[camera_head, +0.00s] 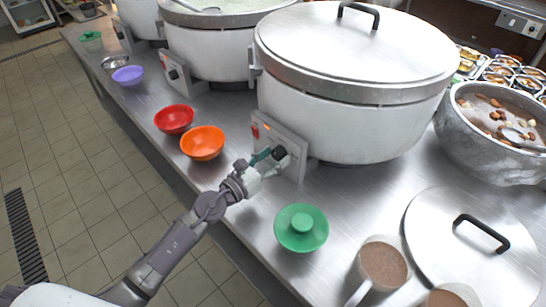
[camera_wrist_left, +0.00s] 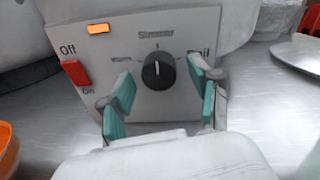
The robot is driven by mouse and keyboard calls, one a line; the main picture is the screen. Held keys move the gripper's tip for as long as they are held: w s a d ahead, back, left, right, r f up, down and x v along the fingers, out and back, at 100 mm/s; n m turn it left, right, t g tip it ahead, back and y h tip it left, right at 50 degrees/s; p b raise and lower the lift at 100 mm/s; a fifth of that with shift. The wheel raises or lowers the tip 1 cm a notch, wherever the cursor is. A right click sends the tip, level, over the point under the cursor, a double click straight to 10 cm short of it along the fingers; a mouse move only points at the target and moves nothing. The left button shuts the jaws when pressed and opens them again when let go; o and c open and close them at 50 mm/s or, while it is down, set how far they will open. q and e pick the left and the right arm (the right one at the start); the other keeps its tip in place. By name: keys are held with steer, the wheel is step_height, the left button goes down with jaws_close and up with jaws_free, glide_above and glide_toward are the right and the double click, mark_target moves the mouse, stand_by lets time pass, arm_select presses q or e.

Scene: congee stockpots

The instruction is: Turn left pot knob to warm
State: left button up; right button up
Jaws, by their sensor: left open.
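The large white pot (camera_head: 350,110) with a closed lid has a control panel (camera_head: 278,140) on its near side. In the left wrist view the panel (camera_wrist_left: 190,30) shows a black knob (camera_wrist_left: 158,71), with "Simmer" above it, a blurred label like "Warm" to its left and "Boil" to its right. The knob's mark seems to point up, toward Simmer. My left gripper (camera_head: 268,156) is at the panel, open, its teal fingers on either side of the knob, apart from it as far as I can see. My right gripper is out of view.
A red switch (camera_wrist_left: 76,73) and a lit orange lamp (camera_wrist_left: 98,29) sit left of the knob. An open pot (camera_head: 225,45) stands behind.

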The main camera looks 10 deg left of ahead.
arm_select(q)
steer(key=c, duration=1.1)
steer(key=shift+c, duration=0.2)
steer(key=shift+r+n, duration=0.1)
steer(key=shift+n, duration=0.2)
steer(key=n+p, duration=0.2)
steer(key=shift+r+n, duration=0.1)
steer(key=shift+n, duration=0.2)
steer(key=n+p, duration=0.2)
steer(key=n, duration=0.1)
steer(key=shift+n, duration=0.4)
steer(key=n+p, duration=0.2)
steer(key=n, duration=0.2)
steer(key=shift+n+g+p, duration=0.4)
steer(key=shift+n+p, duration=0.3)
steer(key=shift+n, duration=0.6)
